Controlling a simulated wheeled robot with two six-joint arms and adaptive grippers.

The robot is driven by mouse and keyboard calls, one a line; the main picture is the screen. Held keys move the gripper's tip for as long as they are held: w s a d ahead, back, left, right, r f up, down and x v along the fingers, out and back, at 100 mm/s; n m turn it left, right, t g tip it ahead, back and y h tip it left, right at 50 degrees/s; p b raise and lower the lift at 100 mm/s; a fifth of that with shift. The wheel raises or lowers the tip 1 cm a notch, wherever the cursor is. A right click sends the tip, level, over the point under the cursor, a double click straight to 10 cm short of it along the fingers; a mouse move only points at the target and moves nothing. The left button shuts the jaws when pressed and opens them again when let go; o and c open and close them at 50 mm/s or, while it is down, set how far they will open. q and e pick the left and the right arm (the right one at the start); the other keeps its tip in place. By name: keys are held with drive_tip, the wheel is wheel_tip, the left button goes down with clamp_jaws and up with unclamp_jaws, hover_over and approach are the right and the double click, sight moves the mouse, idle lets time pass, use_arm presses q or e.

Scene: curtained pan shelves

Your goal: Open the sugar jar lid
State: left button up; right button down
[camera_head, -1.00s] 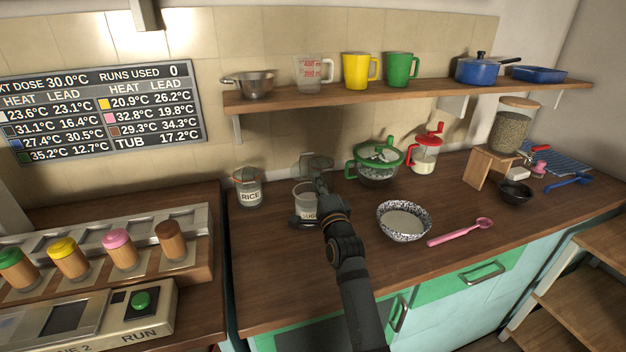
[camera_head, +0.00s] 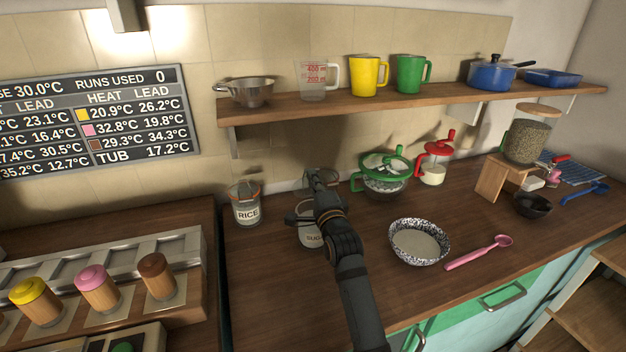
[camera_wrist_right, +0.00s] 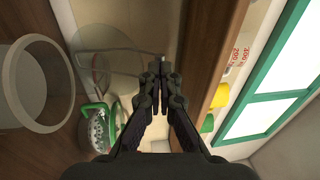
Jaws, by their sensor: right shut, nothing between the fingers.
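The sugar jar (camera_head: 308,238) is a glass jar with a "SUG…" label, standing on the wooden counter, partly hidden by my right arm. In the right wrist view its round mouth (camera_wrist_right: 38,85) looks uncovered. A clear round disc, which looks like its glass lid (camera_wrist_right: 92,68), stands tilted up beside the mouth, with a thin wire near it. In the head view the lid is mostly hidden behind my gripper. My right gripper (camera_head: 318,178) is shut and empty, above and behind the jar; its fingers (camera_wrist_right: 160,90) lie beside the lid. My left gripper is out of view.
A rice jar (camera_head: 247,205) stands left of the sugar jar. A wooden shelf (camera_head: 430,97) with mugs hangs above. The front counter is clear.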

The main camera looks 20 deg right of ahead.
drive_tip(key=w+r+g+p, duration=0.1)
drive_tip(key=p, duration=0.2)
drive_tip(key=w+r+g+p, duration=0.1)
drive_tip(key=p, duration=0.3)
drive_tip(key=w+g+p, duration=0.1)
drive_tip(key=w+p, duration=0.1)
drive_tip(key=p, duration=0.1)
drive_tip(key=shift+w+r+g, duration=0.1)
drive_tip(key=shift+r+g, duration=0.3)
drive_tip(key=shift+w+d+f+g+p, duration=0.1)
drive_tip(key=shift+w+g+p, duration=0.2)
drive_tip(key=shift+w+p, duration=0.1)
drive_tip(key=shift+w+f, duration=0.2)
drive_tip(key=shift+w, duration=0.55)
